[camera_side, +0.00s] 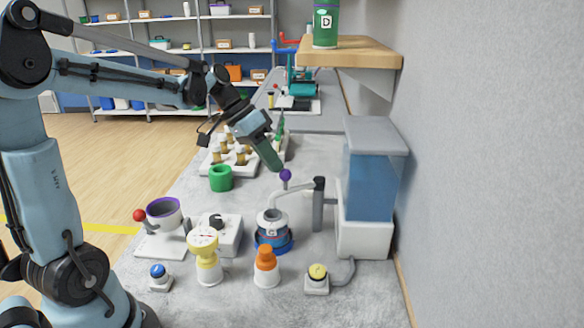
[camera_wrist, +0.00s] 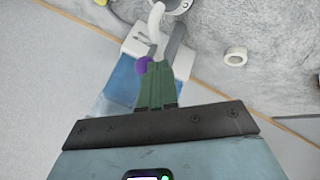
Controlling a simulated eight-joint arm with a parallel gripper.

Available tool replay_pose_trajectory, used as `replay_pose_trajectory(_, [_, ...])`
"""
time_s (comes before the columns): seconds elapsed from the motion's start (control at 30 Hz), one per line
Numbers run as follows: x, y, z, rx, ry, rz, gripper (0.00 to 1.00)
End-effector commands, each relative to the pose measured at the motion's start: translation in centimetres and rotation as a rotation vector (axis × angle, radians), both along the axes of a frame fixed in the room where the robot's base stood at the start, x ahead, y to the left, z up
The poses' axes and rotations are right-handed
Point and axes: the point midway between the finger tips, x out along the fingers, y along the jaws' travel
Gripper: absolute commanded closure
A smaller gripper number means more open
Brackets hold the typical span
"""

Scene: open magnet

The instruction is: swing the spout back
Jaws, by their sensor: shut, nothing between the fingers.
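The spout (camera_side: 292,190) is a pale pipe running left from a dark grey post (camera_side: 318,208), its outlet end over a glass jar (camera_side: 272,224) with a blue base. A purple knob (camera_side: 285,175) stands up on the spout. My gripper (camera_side: 276,168) has green fingers, shut and empty, angled down just above and left of the knob. In the wrist view, the shut fingertips (camera_wrist: 156,66) lie beside the purple knob (camera_wrist: 142,66), with the white spout (camera_wrist: 155,25) beyond. I cannot tell whether they touch the knob.
A blue water tank (camera_side: 368,185) stands right of the post, by the wall. A wooden shelf (camera_side: 350,52) holding a green canister (camera_side: 325,24) is above. A green cup (camera_side: 220,178), orange-capped bottle (camera_side: 266,267) and yellow-topped button (camera_side: 317,278) surround the jar.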

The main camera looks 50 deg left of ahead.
Motion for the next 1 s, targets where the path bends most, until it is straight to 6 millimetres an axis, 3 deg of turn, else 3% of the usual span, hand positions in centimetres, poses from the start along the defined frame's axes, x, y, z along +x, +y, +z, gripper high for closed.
replay_pose_trajectory(0.47, [-0.7,-1.3,0.0,0.000,-0.002,0.122,1.00])
replay_pose_trajectory(1.0, [-1.8,-6.3,0.0,0.002,-0.004,0.584,1.00])
